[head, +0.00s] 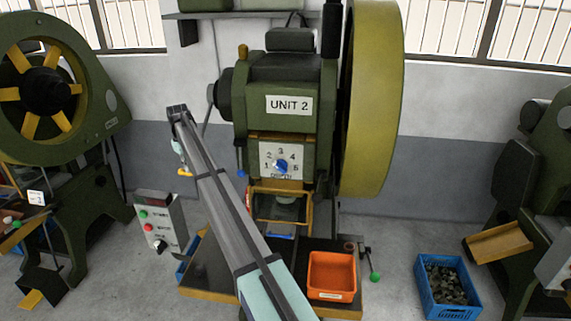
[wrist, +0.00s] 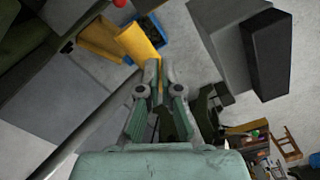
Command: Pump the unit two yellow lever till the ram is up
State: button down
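Unit 2 (head: 290,105) is a green press with a large yellow wheel, in the middle of the head view. The ram area (head: 283,203) is below the numbered dial; I cannot tell the ram's height. My gripper (head: 183,170) hangs at the far end of my arm, left of the press and below and apart from that lever. In the wrist view my gripper (wrist: 158,66) has its fingers close together. A thin yellow strip shows between them; I cannot tell whether it is part of the fingers.
A control box (head: 160,228) stands left of the press. An orange bin (head: 331,274) sits at its front right, near a green-knobbed lever (head: 374,276). A blue crate of dark pieces (head: 420,290) is on the floor. Other presses stand at both sides.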

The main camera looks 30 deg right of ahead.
notch_tip(320, 180, up, 7)
jog(key=s+a+p, duration=0.1)
jog(key=p, duration=0.1)
jog(key=shift+s+a+p, duration=0.3)
jog(key=shift+s+a, duration=0.05)
jog(key=shift+s, duration=0.05)
jog(key=shift+r, duration=0.15)
dwell(0.4)
notch_tip(320, 180, up, 7)
jog(key=p, duration=0.1)
dwell(0.7)
dwell(0.3)
